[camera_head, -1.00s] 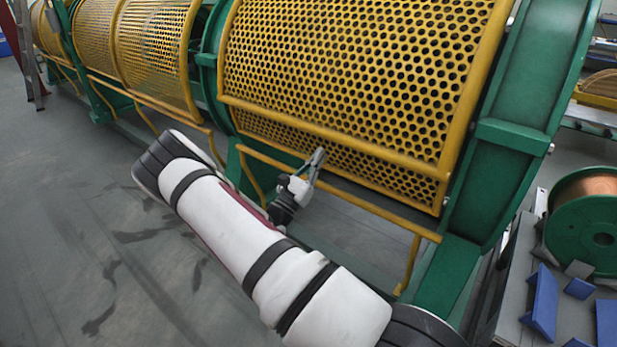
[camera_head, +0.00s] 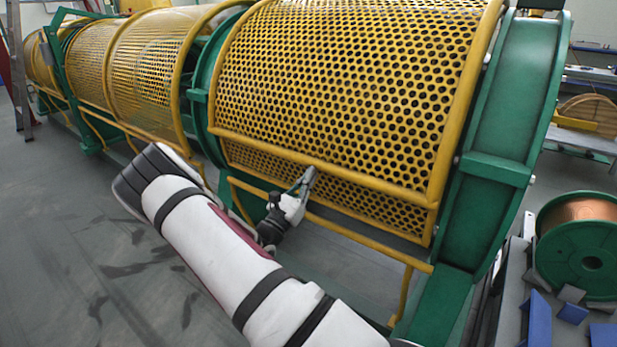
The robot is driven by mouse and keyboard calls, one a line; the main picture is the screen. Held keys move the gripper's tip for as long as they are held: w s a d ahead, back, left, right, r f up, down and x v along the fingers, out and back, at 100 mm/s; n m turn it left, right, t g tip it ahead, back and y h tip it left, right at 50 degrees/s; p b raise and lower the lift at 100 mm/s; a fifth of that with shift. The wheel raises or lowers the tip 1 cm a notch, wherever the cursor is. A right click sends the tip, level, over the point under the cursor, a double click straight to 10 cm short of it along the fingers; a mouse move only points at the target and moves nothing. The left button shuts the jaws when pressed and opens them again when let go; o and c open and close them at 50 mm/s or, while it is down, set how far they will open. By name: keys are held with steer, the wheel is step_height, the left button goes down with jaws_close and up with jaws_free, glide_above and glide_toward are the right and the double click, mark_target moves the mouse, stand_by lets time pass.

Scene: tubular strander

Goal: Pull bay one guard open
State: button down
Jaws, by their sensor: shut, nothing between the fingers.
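The nearest guard (camera_head: 340,95) is a curved yellow perforated cover on the tubular strander, with a yellow tube frame. It lies down over its bay between green end rings. A yellow rail (camera_head: 330,172) runs across the guard's lower part. My gripper (camera_head: 309,178) is shut, with its fingertips at this rail. I cannot tell whether they touch it. Nothing shows between the fingers. My white arm comes up from the bottom of the view and covers part of the floor and lower frame.
More yellow guards (camera_head: 150,65) run off to the upper left. A fixed yellow bar (camera_head: 360,237) runs below the guard. A green spool of copper wire (camera_head: 585,240) and blue blocks (camera_head: 540,318) are at right. A ladder (camera_head: 18,70) stands far left. Grey floor at left is clear.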

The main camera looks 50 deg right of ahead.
mark_target(315, 142)
steer(key=shift+y, duration=0.3)
steer(key=r+p, duration=0.2)
steer(key=r, duration=0.1)
steer(key=r+p, duration=0.5)
steer(key=r, duration=0.1)
steer(key=shift+d+r, duration=0.1)
steer(key=shift+d, duration=0.25)
steer(key=shift+a+f, duration=0.2)
steer(key=shift+f, duration=0.3)
steer(key=f, duration=0.1)
steer(key=a+f+b, duration=0.1)
steer(key=f, duration=0.1)
steer(key=shift+a, duration=0.2)
steer(key=r+p+v, duration=0.1)
steer(key=v, duration=0.9)
steer(key=shift+a, duration=0.15)
steer(key=shift+s+r, duration=0.1)
steer(key=shift+s, duration=0.05)
